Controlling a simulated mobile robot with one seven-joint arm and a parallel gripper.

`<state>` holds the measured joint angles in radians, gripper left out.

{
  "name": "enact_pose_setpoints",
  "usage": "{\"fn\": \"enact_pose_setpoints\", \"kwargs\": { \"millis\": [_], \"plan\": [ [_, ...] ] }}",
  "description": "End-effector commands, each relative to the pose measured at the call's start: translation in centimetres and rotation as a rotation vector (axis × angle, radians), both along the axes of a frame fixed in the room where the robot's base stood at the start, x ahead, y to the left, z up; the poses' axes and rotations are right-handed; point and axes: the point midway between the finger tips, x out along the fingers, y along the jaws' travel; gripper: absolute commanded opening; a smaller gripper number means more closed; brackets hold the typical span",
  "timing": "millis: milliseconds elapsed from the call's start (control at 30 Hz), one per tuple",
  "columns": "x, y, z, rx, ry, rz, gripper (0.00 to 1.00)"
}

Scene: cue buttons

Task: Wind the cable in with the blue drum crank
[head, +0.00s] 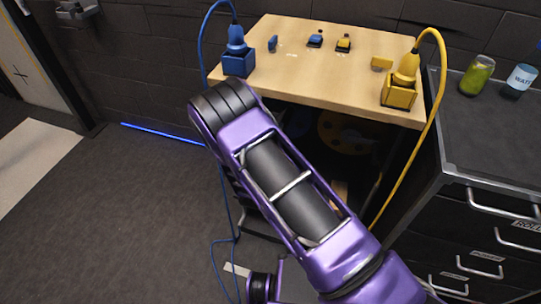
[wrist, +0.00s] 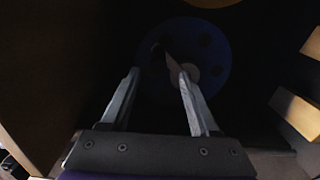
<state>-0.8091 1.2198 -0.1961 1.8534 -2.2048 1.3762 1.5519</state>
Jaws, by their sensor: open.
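The blue drum (wrist: 208,52) shows dimly in the wrist view, in the dark space beyond my fingers. A pale round part (wrist: 190,74) and a thin reddish piece (wrist: 172,64) show on its face; I cannot tell which is the crank handle. My gripper (wrist: 158,76) is open, its two fingers pointing at the drum with nothing clearly held. The right finger overlaps the pale part in the picture; contact cannot be told. The blue cable (head: 201,45) runs from the blue plug (head: 236,42) down to the floor.
A wooden table (head: 290,75) stands over the dark space. A yellow drum (head: 338,130) is under it; its edge shows in the wrist view. The yellow cable (head: 440,75) hangs at the table's right, beside a dark cabinet (head: 480,225). Wooden blocks (wrist: 298,112) are at right.

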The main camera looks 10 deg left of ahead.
Motion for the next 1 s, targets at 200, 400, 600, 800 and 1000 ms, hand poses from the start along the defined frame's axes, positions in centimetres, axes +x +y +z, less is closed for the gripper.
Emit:
{"fn": "enact_pose_setpoints", "kwargs": {
  "millis": [200,400,600,800,1000],
  "plan": [
    [-5.3,1.1,0.0,-0.002,0.002,0.003,0.62],
    [-8.5,1.6,0.0,-0.001,0.002,0.0,0.62],
    [-9.7,1.8,0.0,-0.002,0.002,-0.001,0.62],
    [-9.8,1.8,0.0,-0.001,0.001,-0.001,0.62],
    [-9.6,1.5,0.3,-0.015,-0.002,-0.011,0.62]
  ]
}}
